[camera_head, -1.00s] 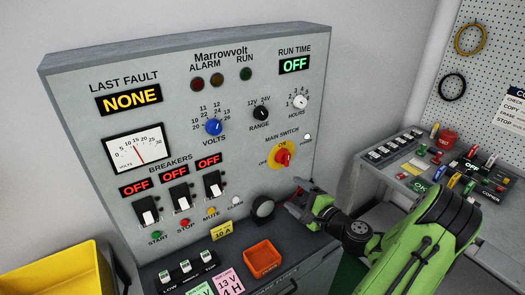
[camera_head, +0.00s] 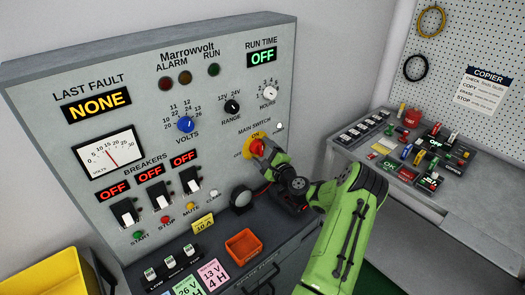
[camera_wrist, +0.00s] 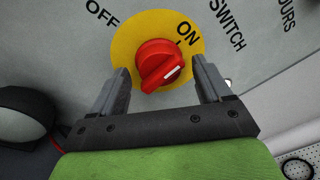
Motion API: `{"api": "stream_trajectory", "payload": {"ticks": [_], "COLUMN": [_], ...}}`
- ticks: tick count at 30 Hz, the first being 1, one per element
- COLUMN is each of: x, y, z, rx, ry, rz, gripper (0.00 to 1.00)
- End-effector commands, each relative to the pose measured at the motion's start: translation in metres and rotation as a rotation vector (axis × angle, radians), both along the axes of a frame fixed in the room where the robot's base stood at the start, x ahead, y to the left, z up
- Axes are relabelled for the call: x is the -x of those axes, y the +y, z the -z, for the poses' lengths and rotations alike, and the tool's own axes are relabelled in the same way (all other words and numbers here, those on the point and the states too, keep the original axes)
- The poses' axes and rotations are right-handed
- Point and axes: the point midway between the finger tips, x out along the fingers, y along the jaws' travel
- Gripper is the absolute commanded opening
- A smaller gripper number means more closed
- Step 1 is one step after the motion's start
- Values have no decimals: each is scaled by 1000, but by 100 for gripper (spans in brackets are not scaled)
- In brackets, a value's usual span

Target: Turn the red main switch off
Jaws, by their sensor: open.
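The red main switch (camera_wrist: 160,66) is a rotary knob on a round yellow plate (camera_wrist: 124,41) on the grey panel. In the wrist view its white mark points toward the right, on the side of the ON label; OFF is printed at the upper left. My gripper (camera_wrist: 165,78) is open, with one finger on each side of the knob and visible gaps between. In the head view the switch (camera_head: 257,147) is partly hidden by my gripper (camera_head: 264,152), which is right in front of it.
The grey Marrowvolt panel (camera_head: 140,72) carries a blue volts knob (camera_head: 186,124), range and hours knobs, and breakers reading OFF. A black round part (camera_head: 241,198) sticks out left of my gripper. An orange tray (camera_head: 243,246) lies on the ledge below. A copier bench stands at the right.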

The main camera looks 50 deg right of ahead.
Motion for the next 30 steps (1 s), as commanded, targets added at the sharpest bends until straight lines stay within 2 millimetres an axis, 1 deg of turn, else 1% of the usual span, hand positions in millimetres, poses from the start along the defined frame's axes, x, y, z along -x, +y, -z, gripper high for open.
{"api": "stream_trajectory", "payload": {"ticks": [7, 8, 9, 17, 25, 30], "x": [-2, -2, -2, -2, -2, -2], "y": [0, 0, 0, 0, 0, 0], "z": [1, 1, 1, 1, 4, 7], "rx": [-1, -1, -1, -1, 25, 101], "ry": [0, 0, 0, 1, 6, 14], "rz": [0, 0, 0, -1, -2, -2], "gripper": [78, 76, 70, 30, 29, 29]}}
